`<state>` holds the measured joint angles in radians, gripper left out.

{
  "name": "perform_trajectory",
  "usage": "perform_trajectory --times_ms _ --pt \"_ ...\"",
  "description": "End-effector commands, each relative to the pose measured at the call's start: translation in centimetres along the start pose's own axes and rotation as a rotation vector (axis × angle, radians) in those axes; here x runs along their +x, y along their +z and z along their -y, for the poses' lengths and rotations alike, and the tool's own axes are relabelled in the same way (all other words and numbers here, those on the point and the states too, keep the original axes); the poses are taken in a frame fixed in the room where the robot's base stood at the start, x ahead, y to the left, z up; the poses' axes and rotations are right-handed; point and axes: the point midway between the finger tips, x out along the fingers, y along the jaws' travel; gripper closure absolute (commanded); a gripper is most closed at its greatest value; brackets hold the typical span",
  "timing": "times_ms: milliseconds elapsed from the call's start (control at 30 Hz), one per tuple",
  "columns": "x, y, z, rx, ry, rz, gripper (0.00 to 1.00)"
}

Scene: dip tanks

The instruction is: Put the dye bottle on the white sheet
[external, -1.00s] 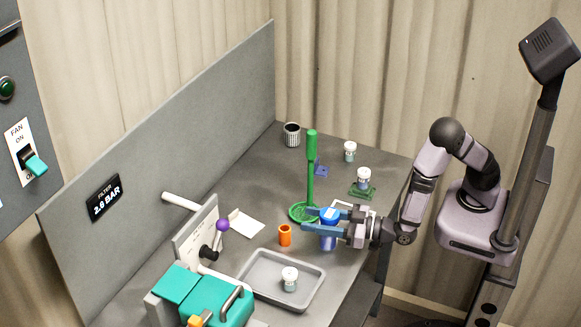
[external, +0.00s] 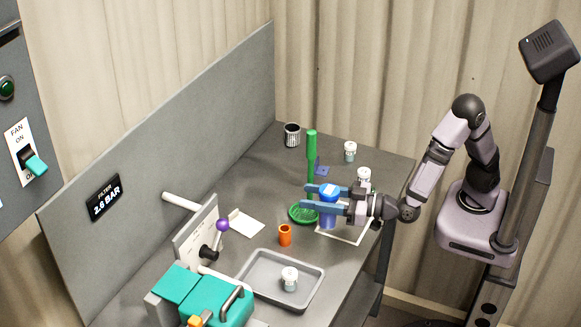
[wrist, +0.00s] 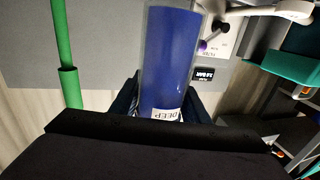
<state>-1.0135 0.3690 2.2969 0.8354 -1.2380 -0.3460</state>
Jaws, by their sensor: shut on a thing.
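The dye bottle (external: 328,212) is blue with a lighter blue cap. My gripper (external: 325,198) is shut around it and holds it roughly upright, seemingly raised above the table. In the wrist view the bottle (wrist: 170,60) fills the middle, with a label reading DEEP. A small white sheet (external: 248,223) lies flat on the table left of the gripper, apart from the bottle. A pale-edged flat outline (external: 347,239) also shows below the gripper; I cannot tell what it is.
A tall green post (external: 311,160) on a round green base stands close behind the bottle. An orange cup (external: 285,235) stands between bottle and sheet. A grey tray (external: 258,289) holding a white-capped jar is in front. A purple-knobbed lever (external: 222,226) stands by the sheet.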

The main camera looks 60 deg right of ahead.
Motion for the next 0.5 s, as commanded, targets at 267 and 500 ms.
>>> perform_trajectory --times_ms 267,500 --pt "5.3 0.8 0.7 0.001 0.014 -0.004 0.87" --pt "13.2 0.9 0.3 0.002 0.019 -0.005 0.87"
